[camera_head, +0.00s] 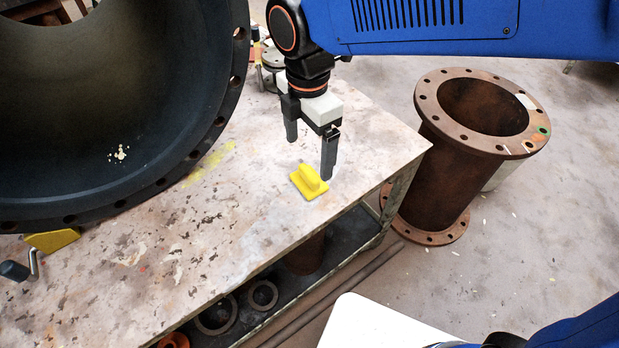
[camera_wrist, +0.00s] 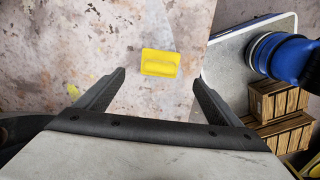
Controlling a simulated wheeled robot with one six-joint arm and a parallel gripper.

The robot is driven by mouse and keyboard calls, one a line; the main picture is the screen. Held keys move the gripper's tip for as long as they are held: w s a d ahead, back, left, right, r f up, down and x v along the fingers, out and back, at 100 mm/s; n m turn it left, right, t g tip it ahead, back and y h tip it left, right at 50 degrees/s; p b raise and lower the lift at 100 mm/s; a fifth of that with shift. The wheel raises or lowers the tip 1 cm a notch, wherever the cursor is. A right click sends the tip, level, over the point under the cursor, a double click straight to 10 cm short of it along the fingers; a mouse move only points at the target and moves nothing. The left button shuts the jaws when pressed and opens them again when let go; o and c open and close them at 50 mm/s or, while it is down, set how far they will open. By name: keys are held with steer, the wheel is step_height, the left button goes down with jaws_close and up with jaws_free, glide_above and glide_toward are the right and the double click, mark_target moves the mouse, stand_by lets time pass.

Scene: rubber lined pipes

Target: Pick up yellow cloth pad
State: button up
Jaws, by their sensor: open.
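The yellow cloth pad (camera_head: 309,182) lies on the worn workbench top (camera_head: 250,225), near its front edge. It is a flat yellow piece with a raised ridge on top. My gripper (camera_head: 310,156) is open and empty, pointing down above the bench beside the pad. In the head view, one finger's tip is close behind the pad. In the wrist view, the pad (camera_wrist: 160,62) shows beyond the fingertips, roughly centred between the two spread fingers (camera_wrist: 160,82). Nothing covers the pad in the wrist view.
A large dark flanged pipe (camera_head: 110,110) fills the left of the bench. A rusty flanged pipe (camera_head: 450,180) stands on the floor to the right. Several rings (camera_head: 262,295) lie on the shelf below. The bench around the pad is clear.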

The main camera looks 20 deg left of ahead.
mark_target(309, 172)
steer(key=shift+w+f, duration=0.1)
steer(key=shift+f, duration=4.2)
steer(key=shift+c, duration=0.3)
steer(key=c, duration=1.1)
